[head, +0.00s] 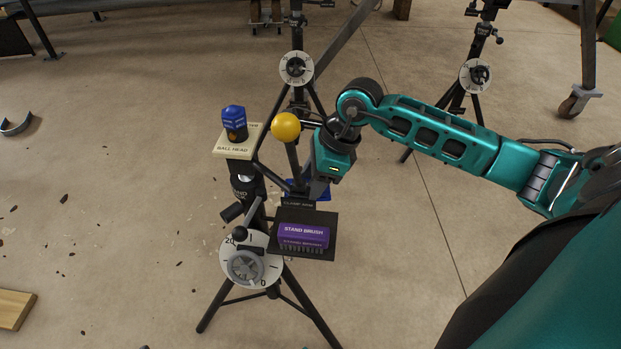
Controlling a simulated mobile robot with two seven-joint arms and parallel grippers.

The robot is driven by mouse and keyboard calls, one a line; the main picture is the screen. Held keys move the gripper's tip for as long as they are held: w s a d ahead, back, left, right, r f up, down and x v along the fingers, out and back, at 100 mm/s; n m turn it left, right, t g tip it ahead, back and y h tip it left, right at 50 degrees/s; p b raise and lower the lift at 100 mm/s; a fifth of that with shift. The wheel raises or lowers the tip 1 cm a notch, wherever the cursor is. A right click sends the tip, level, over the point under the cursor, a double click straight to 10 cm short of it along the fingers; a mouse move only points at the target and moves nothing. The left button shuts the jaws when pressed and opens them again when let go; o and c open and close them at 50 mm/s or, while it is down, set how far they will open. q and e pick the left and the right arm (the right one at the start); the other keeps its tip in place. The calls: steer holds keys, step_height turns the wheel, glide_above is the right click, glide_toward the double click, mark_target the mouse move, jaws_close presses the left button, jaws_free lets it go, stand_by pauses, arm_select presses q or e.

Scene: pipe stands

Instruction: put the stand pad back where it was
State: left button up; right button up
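My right gripper (317,192) points down just behind the black clamp arm tray (325,250). A blue piece (325,191) shows at its fingertips, mostly hidden by the fingers; it may be the stand pad, but no label is readable. I cannot tell whether the fingers are shut on it. The tray holds a purple stand brush (303,236) with its bristles down. To the left, a cream plate labelled ball head (234,149) tops the near stand and carries a blue-and-black bottle-like item (235,122). My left gripper is not in view.
A yellow ball knob (285,126) stands close left of my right wrist. The near tripod has a white dial (252,262). More tripods stand behind, with dials at the back (297,68) and right (476,76). The floor at left is open, with small dark scraps.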

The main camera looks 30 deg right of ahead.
steer(key=b, duration=0.3)
glide_above(304, 221)
steer(key=d, duration=0.1)
steer(key=f, duration=0.2)
steer(key=s+f, duration=0.1)
steer(key=f, duration=0.1)
steer(key=shift+d+f, duration=0.15)
steer(key=shift+f, duration=0.1)
steer(key=shift+w+f+b, duration=0.1)
steer(key=shift+f+b, duration=0.7)
steer(key=shift+f, duration=0.3)
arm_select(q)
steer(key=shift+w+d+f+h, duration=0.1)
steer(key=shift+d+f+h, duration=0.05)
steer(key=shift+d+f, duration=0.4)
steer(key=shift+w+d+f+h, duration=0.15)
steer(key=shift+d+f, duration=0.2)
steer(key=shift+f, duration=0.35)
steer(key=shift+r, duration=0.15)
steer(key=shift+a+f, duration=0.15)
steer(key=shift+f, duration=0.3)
arm_select(e)
steer(key=shift+f, duration=0.5)
arm_select(q)
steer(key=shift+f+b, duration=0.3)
steer(key=shift+b, duration=0.4)
arm_select(e)
steer(key=shift+f, duration=0.8)
steer(key=o, duration=0.6)
steer(key=shift+o, duration=0.2)
